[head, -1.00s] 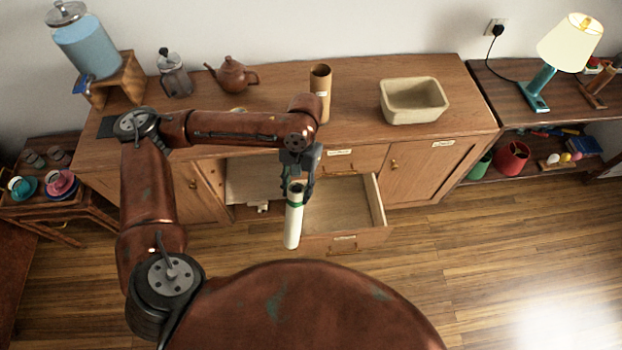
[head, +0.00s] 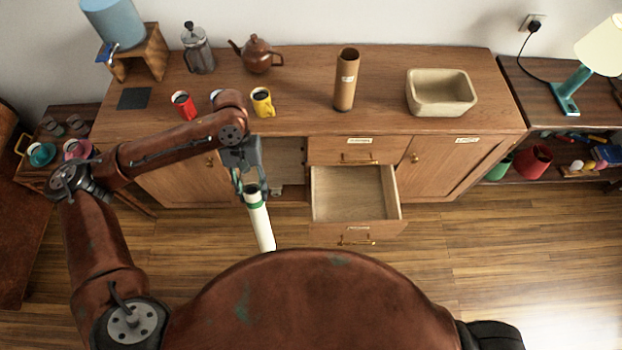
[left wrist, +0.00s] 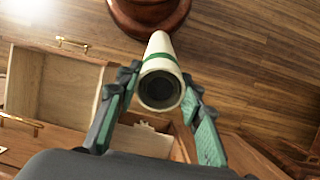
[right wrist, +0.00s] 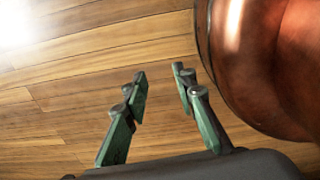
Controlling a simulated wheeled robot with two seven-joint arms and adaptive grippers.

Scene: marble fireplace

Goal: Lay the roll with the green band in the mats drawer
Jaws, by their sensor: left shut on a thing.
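The cream roll with the green band (head: 261,228) hangs tilted from my left gripper (head: 252,188), which is shut on it near its dark open end. In the left wrist view the roll (left wrist: 161,65) sits between both fingers and its hollow end faces the camera. The roll is outside the open drawer (head: 398,190), to its left. The drawer is pulled out below a shut one and looks empty; its label is too small to read. My right gripper (right wrist: 159,76) is open and empty above the wood floor.
A cork-brown tube (head: 346,82), a beige basin (head: 441,93), a teapot (head: 257,56) and a yellow mug (head: 262,103) stand on the sideboard (head: 300,122). An open compartment (head: 288,155) lies left of the drawers. The floor at right is clear.

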